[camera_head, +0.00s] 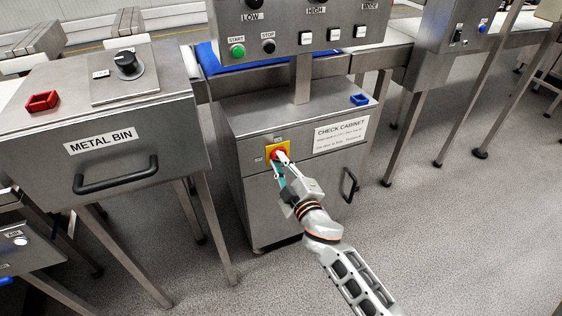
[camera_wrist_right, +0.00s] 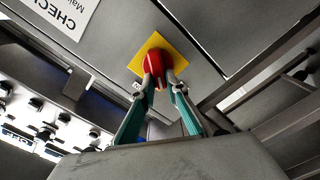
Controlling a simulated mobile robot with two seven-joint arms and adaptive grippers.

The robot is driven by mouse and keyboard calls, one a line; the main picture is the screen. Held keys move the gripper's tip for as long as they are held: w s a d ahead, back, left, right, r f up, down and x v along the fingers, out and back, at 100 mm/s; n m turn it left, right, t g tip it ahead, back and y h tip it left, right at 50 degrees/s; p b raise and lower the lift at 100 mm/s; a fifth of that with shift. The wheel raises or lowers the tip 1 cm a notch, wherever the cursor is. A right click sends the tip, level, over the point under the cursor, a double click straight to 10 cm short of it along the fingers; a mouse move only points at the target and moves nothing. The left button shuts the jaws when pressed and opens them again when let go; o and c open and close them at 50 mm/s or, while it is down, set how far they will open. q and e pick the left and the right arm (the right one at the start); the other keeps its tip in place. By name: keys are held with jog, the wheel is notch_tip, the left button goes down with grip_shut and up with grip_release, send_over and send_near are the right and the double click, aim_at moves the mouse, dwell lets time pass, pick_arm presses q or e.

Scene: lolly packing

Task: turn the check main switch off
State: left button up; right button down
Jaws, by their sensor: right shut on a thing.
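The check main switch is a red rotary knob (camera_head: 280,152) on a yellow plate (camera_head: 271,156), on the front of the check cabinet (camera_head: 262,200). My right gripper (camera_head: 280,159) reaches it from the lower right and is shut on the red knob. In the right wrist view the red knob (camera_wrist_right: 153,63) sits between the two fingertips (camera_wrist_right: 158,80), in front of the yellow plate (camera_wrist_right: 177,50). The fingers cover part of the knob, and I cannot tell its exact setting. My left gripper is in neither view.
A metal bin (camera_head: 150,110) with a black handle stands at the left. The cabinet has a black door handle (camera_head: 349,185) right of my gripper and a blue item (camera_head: 359,99) on top. A control panel (camera_head: 300,30) stands above. Grey floor (camera_head: 450,230) at right is open.

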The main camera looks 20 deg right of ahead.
jog(key=n, duration=0.2)
jog(key=shift+a+f+n, duration=0.1)
jog(key=shift+f+n, duration=0.15)
jog(key=shift+n, duration=0.15)
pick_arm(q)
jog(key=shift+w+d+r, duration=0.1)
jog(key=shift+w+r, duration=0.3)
pick_arm(e)
jog(key=n, duration=0.4)
jog(key=shift+f, duration=0.25)
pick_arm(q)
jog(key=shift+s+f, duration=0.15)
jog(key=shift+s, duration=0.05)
pick_arm(e)
jog(key=shift+n, duration=0.3)
jog(key=c, duration=2)
grip_release()
jog(key=shift+s, duration=0.1)
jog(key=s, duration=1.2)
jog(key=shift+d, duration=0.2)
